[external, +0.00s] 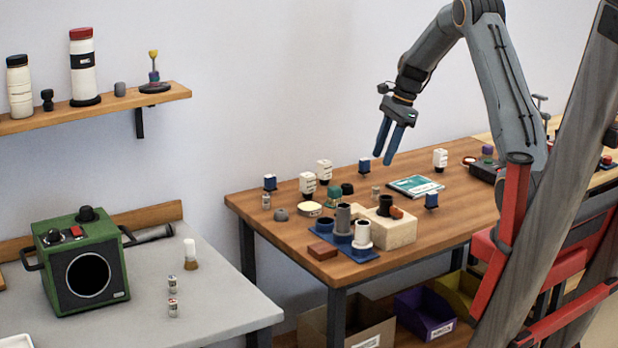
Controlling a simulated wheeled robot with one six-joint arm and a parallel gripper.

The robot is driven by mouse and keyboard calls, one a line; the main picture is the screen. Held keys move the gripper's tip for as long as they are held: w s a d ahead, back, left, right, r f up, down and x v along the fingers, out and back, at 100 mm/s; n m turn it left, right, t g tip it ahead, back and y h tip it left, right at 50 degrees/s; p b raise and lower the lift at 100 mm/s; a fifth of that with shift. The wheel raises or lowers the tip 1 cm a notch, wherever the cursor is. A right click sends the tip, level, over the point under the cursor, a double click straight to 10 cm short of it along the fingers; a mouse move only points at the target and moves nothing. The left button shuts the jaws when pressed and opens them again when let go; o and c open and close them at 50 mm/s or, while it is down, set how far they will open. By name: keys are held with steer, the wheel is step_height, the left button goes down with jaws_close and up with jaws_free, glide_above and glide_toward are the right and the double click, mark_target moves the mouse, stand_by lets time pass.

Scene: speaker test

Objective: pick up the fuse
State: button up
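My gripper (383,159) hangs above the wooden table, its two blue fingers pointing down with a gap between them and nothing held. I cannot tell for sure which thing is the fuse. Small silvery cylinders stand on the wooden table, one at the left (266,201) and one near the middle (375,192). Two similar banded cylinders, a rear one (172,283) and a front one (173,308), stand on the grey table. Small blue blocks also stand on the wooden table: a left one (270,182), a back one (364,166) and a right one (431,200). My gripper touches none of these.
The wooden table (470,205) also holds white labelled parts (440,159), a teal booklet (415,186), a beige block (398,234) and a blue holder (345,252) with upright cylinders. A green speaker box (112,244) stands on the grey table (225,305). Bins sit below.

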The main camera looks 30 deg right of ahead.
steer(key=w+d+f+m, duration=0.2)
steer(key=w+d+m, duration=0.2)
steer(key=d, duration=0.1)
glide_toward(377, 188)
step_height(377, 188, down, 3)
steer(key=w, duration=0.1)
steer(key=shift+t+y, duration=0.4)
steer(key=shift+p+x, duration=1.65)
steer(key=shift+x, duration=2)
steer(key=shift+s+d+f, duration=0.1)
steer(key=shift+s+d, duration=0.05)
steer(key=shift+c, duration=0.4)
jaws_close()
